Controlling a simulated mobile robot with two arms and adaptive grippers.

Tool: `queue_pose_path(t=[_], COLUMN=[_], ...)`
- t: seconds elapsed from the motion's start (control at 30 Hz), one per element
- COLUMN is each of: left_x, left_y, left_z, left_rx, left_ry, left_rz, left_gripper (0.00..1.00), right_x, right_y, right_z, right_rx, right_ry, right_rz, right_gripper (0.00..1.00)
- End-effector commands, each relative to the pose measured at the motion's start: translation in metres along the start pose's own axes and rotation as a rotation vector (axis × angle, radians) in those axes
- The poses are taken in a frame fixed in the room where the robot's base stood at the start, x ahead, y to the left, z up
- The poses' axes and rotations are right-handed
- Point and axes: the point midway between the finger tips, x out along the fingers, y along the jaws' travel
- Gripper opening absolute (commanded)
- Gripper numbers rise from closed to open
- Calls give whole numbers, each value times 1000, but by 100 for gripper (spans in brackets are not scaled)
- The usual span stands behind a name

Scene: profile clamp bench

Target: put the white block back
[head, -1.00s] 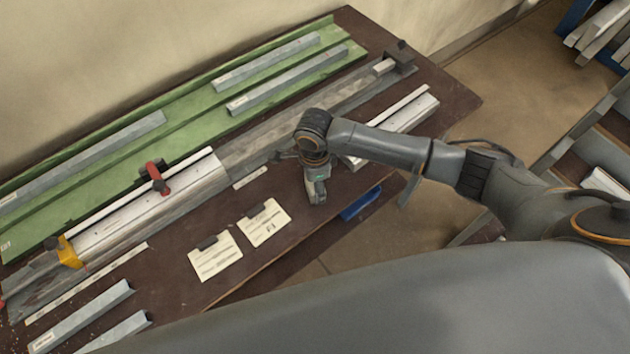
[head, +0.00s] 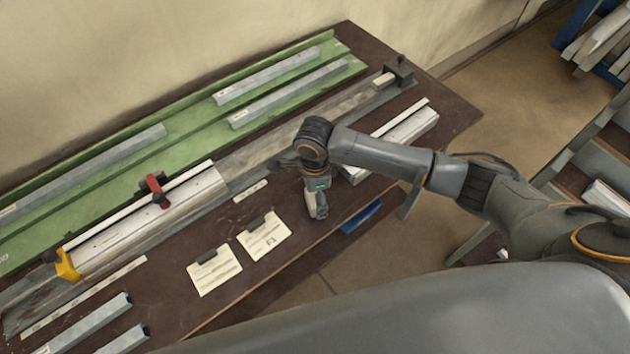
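A small whitish block (head: 384,79) lies at the far right end of the long grey clamp rail (head: 290,135), against or close to a dark end stop (head: 402,70). My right gripper (head: 318,212) points down over the brown bench near its front edge, well to the left of and nearer than that block. Its fingers look close together, but they are small and seen from above, so I cannot tell whether anything is between them. My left gripper is out of view.
A red clamp (head: 155,188) and a yellow clamp (head: 67,264) sit on the profile at left. Green trays (head: 185,112) with grey bars line the back. Two paper cards (head: 215,275), a blue piece (head: 361,218) and a silver profile (head: 408,130) lie near the gripper.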

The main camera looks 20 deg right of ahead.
Motion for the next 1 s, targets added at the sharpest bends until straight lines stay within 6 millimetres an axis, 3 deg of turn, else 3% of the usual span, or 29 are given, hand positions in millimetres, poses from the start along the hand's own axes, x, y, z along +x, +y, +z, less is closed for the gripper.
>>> queue_pose_path(t=[0.3, 0.5, 1.0], left_x=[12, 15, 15], left_y=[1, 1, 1], left_z=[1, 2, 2], left_rx=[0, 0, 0], left_ry=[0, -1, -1], left_rz=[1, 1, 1], left_gripper=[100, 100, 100], right_x=[-67, -95, -104], right_y=[-1, 0, 0], right_z=[1, 1, 0], right_rx=[0, -1, 1], right_ry=[-3, -2, -1], right_rz=[-5, -2, -1], right_gripper=[88, 88, 88])
